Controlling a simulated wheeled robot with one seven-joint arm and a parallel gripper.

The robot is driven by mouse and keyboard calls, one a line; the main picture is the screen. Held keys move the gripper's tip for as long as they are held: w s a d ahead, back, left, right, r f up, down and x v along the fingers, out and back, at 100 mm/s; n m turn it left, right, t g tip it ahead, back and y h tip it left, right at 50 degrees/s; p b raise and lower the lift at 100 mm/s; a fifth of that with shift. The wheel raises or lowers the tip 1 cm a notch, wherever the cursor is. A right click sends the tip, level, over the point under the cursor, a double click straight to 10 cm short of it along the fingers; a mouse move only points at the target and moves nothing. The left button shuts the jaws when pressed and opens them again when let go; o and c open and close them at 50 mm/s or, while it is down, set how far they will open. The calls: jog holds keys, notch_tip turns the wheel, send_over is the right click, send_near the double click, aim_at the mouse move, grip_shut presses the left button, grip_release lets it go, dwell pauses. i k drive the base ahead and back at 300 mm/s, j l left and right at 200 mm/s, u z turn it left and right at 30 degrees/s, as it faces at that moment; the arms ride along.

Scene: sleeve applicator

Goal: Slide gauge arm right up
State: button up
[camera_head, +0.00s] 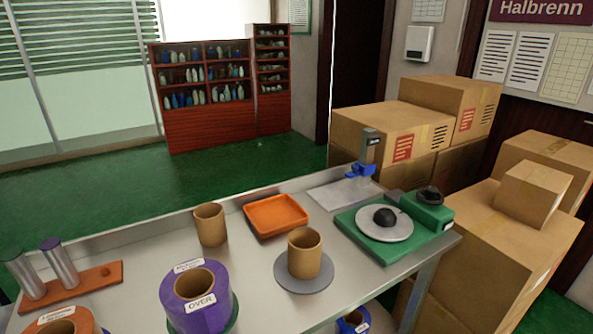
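A gauge stand is at the back right of the metal bench, with a flat grey base plate (338,194) and an upright dark grey post (370,148). A blue piece (361,170), which looks like the gauge arm, sits low on the post, close above the plate. A small grey-blue block tops the post. I cannot make out any scale or which arm is marked right. My gripper is not in view.
A green machine (393,243) with a grey disc and black knob stands right of the gauge. An orange tray (275,215), cardboard tubes (304,253), a purple roll (197,300) and a rack with metal cylinders (60,267) share the bench. Boxes (399,134) stand behind.

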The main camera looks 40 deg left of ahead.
aim_at(354, 170)
jog(key=u, duration=1.25)
